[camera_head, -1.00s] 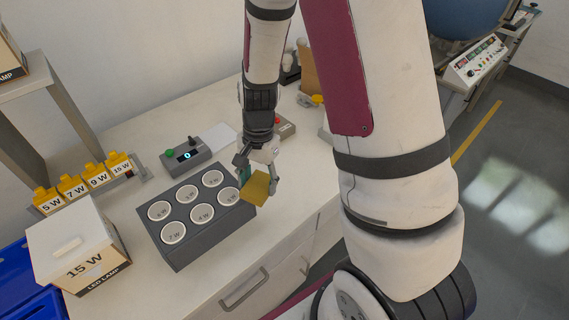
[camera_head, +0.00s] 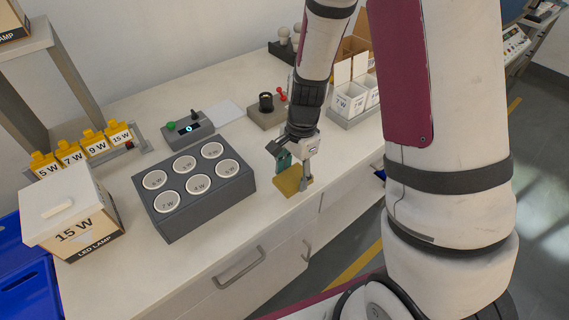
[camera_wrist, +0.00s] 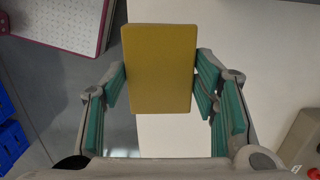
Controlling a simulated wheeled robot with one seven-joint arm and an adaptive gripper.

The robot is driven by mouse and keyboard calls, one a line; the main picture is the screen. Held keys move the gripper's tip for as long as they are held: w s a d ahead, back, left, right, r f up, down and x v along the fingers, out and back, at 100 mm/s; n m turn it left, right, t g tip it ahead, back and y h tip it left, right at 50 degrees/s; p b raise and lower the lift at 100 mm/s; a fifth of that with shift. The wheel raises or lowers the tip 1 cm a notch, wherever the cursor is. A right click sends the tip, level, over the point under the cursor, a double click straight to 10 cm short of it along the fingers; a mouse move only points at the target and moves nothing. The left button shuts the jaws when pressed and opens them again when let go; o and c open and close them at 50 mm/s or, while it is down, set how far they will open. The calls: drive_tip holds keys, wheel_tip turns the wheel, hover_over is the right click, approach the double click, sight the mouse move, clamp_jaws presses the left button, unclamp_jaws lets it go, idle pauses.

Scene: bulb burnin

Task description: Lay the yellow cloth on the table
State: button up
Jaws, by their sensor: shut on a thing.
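The yellow cloth (camera_head: 291,181) is a small flat rectangle held at the fingertips of my gripper (camera_head: 293,166). In the wrist view the cloth (camera_wrist: 159,68) spans the gap between the two green-padded fingers of my gripper (camera_wrist: 160,85), which touch its left and right edges. The cloth is near the front edge of the white table (camera_head: 240,215), right of the grey socket block. I cannot tell whether it touches the tabletop.
The grey block (camera_head: 165,220) has several round white sockets. Behind it stand a control box (camera_head: 187,129) and a small device with a red lever (camera_head: 268,108). White cartons (camera_head: 349,101) stand at the back right. A lamp box (camera_head: 75,222) is on the left.

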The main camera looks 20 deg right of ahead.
drive_tip(key=w, duration=0.6)
drive_tip(key=shift+w+a+f, duration=0.1)
drive_tip(key=shift+w+f, duration=0.15)
drive_tip(key=shift+f, duration=1.75)
drive_tip(key=shift+s+f, duration=0.1)
drive_tip(key=shift+f, duration=0.05)
drive_tip(key=o, duration=1.2)
